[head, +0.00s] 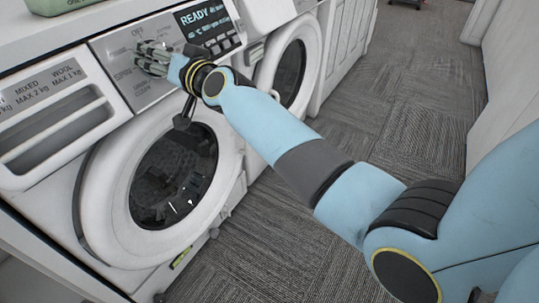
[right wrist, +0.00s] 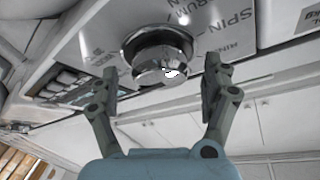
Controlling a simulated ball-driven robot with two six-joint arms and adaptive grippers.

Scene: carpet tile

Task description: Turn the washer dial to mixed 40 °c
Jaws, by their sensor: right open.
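The washer (head: 112,215) is a white front-loader with its round door shut. Its display (head: 208,22) reads READY. The dial (right wrist: 158,52) is a shiny chrome knob on the grey panel in the right wrist view, with SPIN and DRUM among the printed labels around it. My right gripper (head: 150,60) is at the panel and mostly covers the dial in the head view. In the right wrist view my right gripper (right wrist: 160,82) is open, with one finger on each side of the dial and visible gaps. I cannot tell which setting the dial points to. My left gripper is not in view.
The detergent drawer (head: 55,118), labelled MIXED and WOOL, is left of the panel. A second front-loader (head: 290,75) stands to the right. A green container (head: 60,5) sits on the top surface. The carpet floor (head: 400,110) is clear.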

